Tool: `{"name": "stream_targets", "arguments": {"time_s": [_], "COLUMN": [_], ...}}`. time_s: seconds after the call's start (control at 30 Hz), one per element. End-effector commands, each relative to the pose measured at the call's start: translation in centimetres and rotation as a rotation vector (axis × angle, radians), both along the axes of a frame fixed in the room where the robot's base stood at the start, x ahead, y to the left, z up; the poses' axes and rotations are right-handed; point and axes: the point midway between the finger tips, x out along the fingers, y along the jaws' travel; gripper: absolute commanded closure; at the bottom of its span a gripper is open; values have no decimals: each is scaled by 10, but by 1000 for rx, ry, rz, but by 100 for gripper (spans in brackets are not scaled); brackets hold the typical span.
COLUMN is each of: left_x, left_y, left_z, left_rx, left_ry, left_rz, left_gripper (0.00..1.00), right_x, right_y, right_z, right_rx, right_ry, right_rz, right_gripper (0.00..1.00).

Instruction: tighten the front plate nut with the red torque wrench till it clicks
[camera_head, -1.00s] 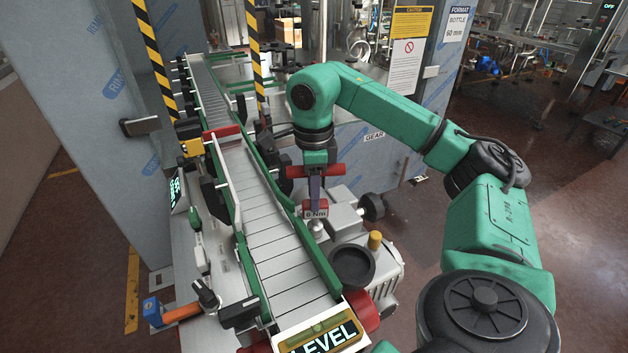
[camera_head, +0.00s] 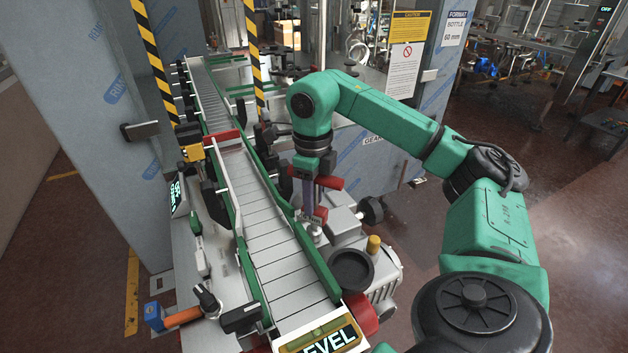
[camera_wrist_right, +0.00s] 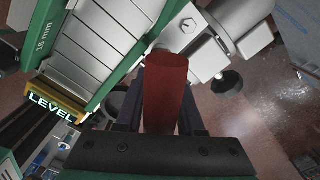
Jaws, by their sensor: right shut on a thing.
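The red torque wrench shows in the head view as a red handle bar (camera_head: 329,184) below my right gripper (camera_head: 315,168) and a red block (camera_head: 318,216) lower down, over the grey machine block beside the conveyor. In the right wrist view a red cylinder (camera_wrist_right: 167,92) stands between the dark fingers of my right gripper (camera_wrist_right: 165,112), which is shut on the wrench. The front plate nut cannot be made out for certain. The wrench's lower end is near a small metal post (camera_head: 315,233), but contact is unclear. My left gripper is out of view.
The conveyor (camera_head: 262,215) with green side rails runs left of the wrench. A black round cup (camera_head: 351,268), a yellow cap (camera_head: 374,244) and a dark knob (camera_head: 370,210) stand close by. A LEVEL sign (camera_head: 322,340) is in front. Open floor lies to the right.

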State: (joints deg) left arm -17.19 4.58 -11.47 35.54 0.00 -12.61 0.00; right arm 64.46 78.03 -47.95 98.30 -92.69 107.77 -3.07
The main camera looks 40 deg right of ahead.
Motion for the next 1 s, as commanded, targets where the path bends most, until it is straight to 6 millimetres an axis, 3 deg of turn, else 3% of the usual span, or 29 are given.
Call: {"name": "stream_targets", "arguments": {"time_s": [0.3,0.53,0.9,1.0], "left_x": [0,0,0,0], "left_y": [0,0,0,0], "left_z": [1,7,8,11], "left_rx": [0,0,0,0], "left_ry": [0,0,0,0], "left_rz": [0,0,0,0], "left_gripper": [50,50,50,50], "right_x": [1,0,0,0], "right_y": [1,1,1,1], "right_z": [1,1,0,1], "right_rx": [4,4,4,3], "right_ry": [-3,-2,0,-1], "right_rz": [-42,-292,-365,-313], "right_gripper": [100,100,100,100]}}
